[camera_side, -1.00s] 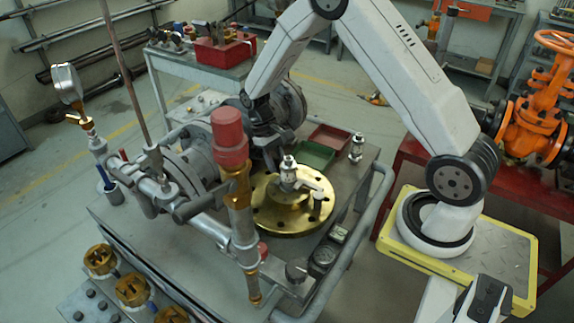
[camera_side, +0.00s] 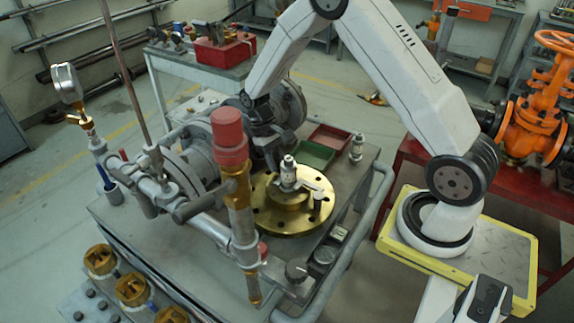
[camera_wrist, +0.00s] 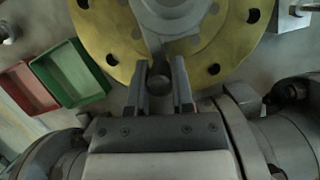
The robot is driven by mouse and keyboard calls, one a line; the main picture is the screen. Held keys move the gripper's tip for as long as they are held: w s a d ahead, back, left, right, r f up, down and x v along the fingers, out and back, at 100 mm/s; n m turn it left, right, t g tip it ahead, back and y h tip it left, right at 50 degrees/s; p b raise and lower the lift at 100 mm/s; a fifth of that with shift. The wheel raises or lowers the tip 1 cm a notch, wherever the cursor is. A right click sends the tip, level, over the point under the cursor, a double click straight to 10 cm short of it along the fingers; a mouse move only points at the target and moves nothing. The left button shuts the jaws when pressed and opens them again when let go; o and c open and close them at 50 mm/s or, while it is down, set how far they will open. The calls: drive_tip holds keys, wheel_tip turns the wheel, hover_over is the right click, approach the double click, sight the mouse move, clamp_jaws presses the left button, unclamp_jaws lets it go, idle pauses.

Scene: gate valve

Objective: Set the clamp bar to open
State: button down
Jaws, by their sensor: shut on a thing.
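A grey bar with a short post (camera_side: 317,198) reaches right over the flange in the side view. In the wrist view, the brass flange (camera_wrist: 110,35) fills the top. My gripper (camera_wrist: 160,85) is at its rim, its two fingers on either side of a small dark round-ended piece, the likely end of the clamp bar (camera_wrist: 158,76). In the side view, the fingertips are hidden behind the flange fittings.
A green tray (camera_side: 311,154) and a red tray (camera_side: 328,138) lie behind the flange. A small silver fitting (camera_side: 356,148) stands to their right. A tall pipe with a red cap (camera_side: 229,128) rises in front. Grey pipework (camera_side: 185,165) crowds the left.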

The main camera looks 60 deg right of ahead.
drive_tip(key=shift+d, duration=0.15)
idle(0.6)
drive_tip(key=shift+s+d+m+y, duration=0.2)
drive_tip(key=shift+d+m+y, duration=0.2)
drive_tip(key=shift+d+m, duration=0.55)
drive_tip(key=s+d+m, duration=0.1)
drive_tip(key=d+m, duration=0.1)
drive_tip(key=s+d+m+t+y, duration=0.1)
drive_tip(key=s+d+m, duration=0.1)
drive_tip(key=d+m, duration=0.1)
drive_tip(key=s+d+m+t+y, duration=0.1)
drive_tip(key=s+d+m, duration=0.1)
drive_tip(key=shift+s+d, duration=0.15)
drive_tip(key=shift+s, duration=0.1)
drive_tip(key=shift+s+d+m+t, duration=0.2)
drive_tip(key=shift+s+d+m, duration=0.1)
drive_tip(key=shift+s+m, duration=0.3)
drive_tip(key=shift+s+d+m+t, duration=0.2)
drive_tip(key=shift+s+d+m, duration=0.1)
drive_tip(key=shift+s+m, duration=0.2)
drive_tip(key=shift+c, duration=2.4)
unclamp_jaws()
